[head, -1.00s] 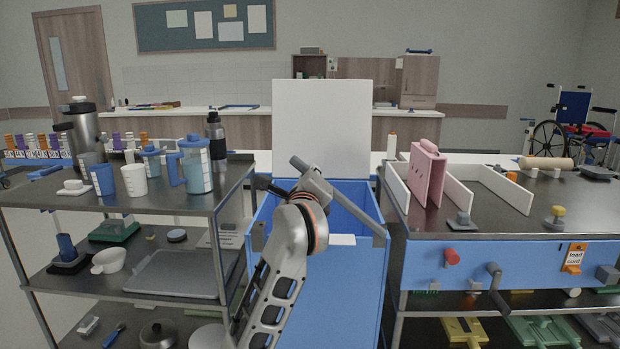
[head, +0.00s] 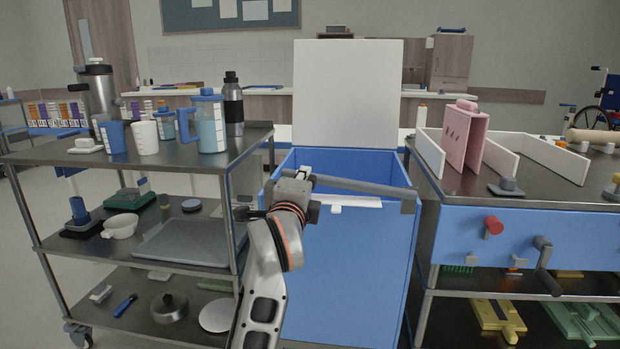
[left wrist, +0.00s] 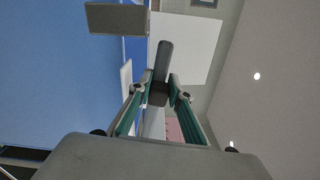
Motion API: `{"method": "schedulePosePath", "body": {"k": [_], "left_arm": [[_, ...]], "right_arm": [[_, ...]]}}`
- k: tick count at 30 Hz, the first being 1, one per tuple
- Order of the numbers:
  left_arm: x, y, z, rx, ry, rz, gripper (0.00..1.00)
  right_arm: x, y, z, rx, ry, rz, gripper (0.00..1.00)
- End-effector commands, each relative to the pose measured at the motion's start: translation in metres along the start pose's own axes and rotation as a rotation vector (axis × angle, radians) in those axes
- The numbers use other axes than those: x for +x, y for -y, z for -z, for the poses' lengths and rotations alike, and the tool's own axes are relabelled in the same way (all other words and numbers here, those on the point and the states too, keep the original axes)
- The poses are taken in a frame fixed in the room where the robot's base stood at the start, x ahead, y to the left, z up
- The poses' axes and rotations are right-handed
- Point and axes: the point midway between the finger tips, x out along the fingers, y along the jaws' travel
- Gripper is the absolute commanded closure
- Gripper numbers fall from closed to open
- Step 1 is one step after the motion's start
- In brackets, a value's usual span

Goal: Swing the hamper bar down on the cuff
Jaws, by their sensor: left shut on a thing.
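The blue hamper (head: 350,270) stands between two carts, its white lid (head: 348,95) upright behind its open top. A grey bar (head: 365,187) runs nearly level across the hamper's front rim, its right end at a grey block (head: 408,203) on the right corner. A white cuff (head: 355,203) lies over the front rim just below the bar. I cannot tell whether they touch. My left gripper (head: 303,175) is shut on the bar's left end. In the left wrist view, the fingers (left wrist: 160,88) close around the dark bar (left wrist: 164,58). My right gripper is out of view.
A metal cart (head: 190,152) with jugs, cups and a tray stands close on the left. Another cart (head: 520,222), with a blue front panel (head: 580,238), red knob (head: 493,226) and crank (head: 545,262), stands close on the right.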

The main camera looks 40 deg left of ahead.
Motion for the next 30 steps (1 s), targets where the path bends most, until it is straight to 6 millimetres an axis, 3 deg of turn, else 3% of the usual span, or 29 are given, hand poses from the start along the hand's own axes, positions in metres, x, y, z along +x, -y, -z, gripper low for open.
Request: {"method": "schedulePosePath", "body": {"k": [15, 16, 17, 30], "left_arm": [[-0.0001, -0.0032, 0.0001, -0.018, -0.001, 0.001, 1.00], [-0.0001, -0.0032, 0.0001, -0.018, -0.001, 0.001, 0.74], [-0.0001, -0.0032, 0.0001, -0.018, -0.001, 0.001, 0.66], [0.0000, -0.0028, 0.0001, -0.016, -0.001, 0.001, 0.64]], "right_arm": [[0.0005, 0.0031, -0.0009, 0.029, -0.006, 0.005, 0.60], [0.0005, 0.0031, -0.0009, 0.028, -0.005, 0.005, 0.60], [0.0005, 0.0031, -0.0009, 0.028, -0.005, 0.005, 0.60], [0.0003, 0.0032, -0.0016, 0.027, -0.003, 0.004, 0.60]]}}
